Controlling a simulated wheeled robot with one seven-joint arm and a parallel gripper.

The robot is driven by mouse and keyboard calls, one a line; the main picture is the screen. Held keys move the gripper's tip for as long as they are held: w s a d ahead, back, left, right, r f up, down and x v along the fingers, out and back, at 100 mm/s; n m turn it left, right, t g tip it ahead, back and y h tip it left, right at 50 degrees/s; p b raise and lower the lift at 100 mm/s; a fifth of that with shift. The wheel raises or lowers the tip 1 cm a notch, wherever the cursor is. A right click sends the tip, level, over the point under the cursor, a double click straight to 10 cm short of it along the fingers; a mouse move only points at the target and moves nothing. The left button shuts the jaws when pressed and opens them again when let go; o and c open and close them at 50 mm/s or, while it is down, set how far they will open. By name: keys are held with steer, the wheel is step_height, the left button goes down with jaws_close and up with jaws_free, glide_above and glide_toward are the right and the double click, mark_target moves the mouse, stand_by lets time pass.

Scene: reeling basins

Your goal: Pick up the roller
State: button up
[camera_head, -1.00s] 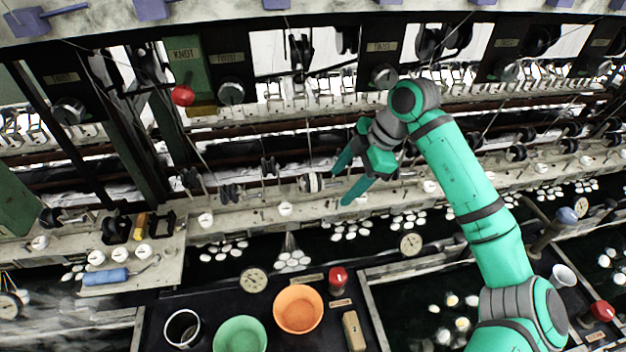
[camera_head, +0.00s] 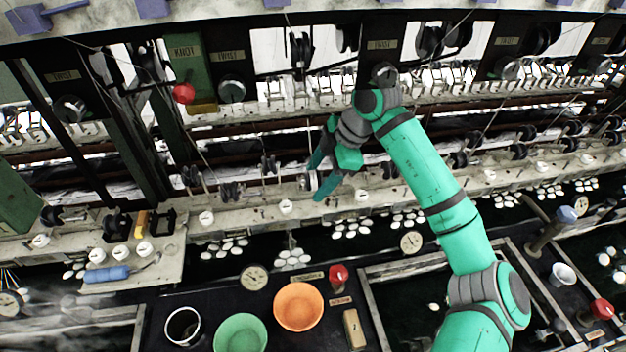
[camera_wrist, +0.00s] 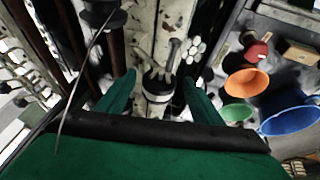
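A small roller with a white band and dark ends (camera_head: 307,182) sits on the pale machine rail, partly hidden by my fingers. In the wrist view the roller (camera_wrist: 157,88) lies between the two green fingers, beside small upright posts on the rail. My gripper (camera_head: 317,183) is open at the roller, with its fingers on either side. In the wrist view my gripper (camera_wrist: 158,78) shows a gap between each fingertip and the roller. I cannot tell whether the fingers have reached its full depth.
More dark spools (camera_head: 232,191) stand along the rail (camera_head: 250,215) to the left. Dark panels and upright frames rise behind. An orange bowl (camera_head: 298,308), a green bowl (camera_head: 240,334) and a red-topped container (camera_head: 338,277) stand in front. A blue-handled tool (camera_head: 107,274) lies at the left.

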steer(key=shift+a, duration=0.15)
steer(key=c, duration=1)
steer(key=shift+r, duration=0.15)
steer(key=shift+r, duration=0.65)
steer(key=shift+s, duration=0.15)
